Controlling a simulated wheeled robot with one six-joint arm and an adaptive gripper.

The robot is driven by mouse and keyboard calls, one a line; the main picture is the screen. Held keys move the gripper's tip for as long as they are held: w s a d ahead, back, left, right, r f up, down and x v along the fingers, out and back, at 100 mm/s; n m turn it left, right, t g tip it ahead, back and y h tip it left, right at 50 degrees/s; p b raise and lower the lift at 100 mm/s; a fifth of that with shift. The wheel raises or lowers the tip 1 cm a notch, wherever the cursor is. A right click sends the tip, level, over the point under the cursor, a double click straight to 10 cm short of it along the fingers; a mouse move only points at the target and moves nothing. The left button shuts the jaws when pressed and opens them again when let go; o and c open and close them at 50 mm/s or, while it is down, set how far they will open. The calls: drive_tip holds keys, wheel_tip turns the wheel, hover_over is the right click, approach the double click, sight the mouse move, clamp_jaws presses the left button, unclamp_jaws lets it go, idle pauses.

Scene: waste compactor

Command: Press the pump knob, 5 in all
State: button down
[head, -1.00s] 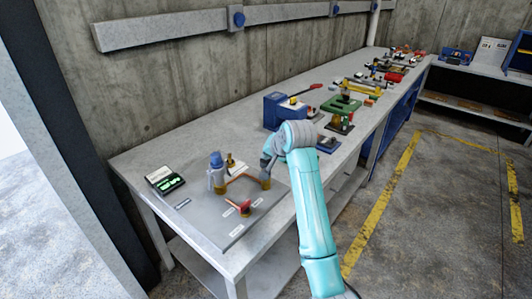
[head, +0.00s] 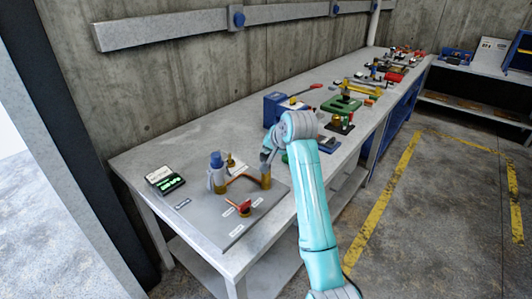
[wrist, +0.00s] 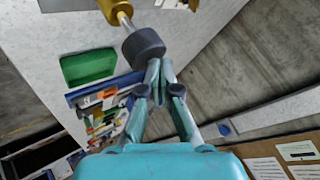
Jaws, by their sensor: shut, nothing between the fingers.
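The pump stands on a grey plate (head: 205,222) on the bench; its brass body (head: 265,177) shows below my gripper (head: 267,158) in the head view. In the wrist view the pump's dark round knob (wrist: 143,45) sits on a silver rod that comes out of the brass body (wrist: 124,8). Some bare rod shows between knob and body. My gripper (wrist: 157,66) is shut and empty, its fingertips at the knob; whether they touch it I cannot tell. In the head view the knob is hidden or too small to make out.
A blue-topped grey post (head: 217,172) and a red-handled valve (head: 242,207) stand on the same plate. A small box with a green-lit display (head: 166,181) lies at the left. Many other devices, such as a blue box (head: 283,108), line the bench behind.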

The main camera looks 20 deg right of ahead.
drive_tip(key=shift+r, duration=1.05)
drive_tip(key=shift+r, duration=2.5)
wheel_tip(320, 180, up, 4)
drive_tip(key=shift+f, duration=0.1)
drive_tip(key=shift+f, duration=0.1)
drive_tip(key=shift+f, duration=4.3)
drive_tip(key=shift+f, duration=0.1)
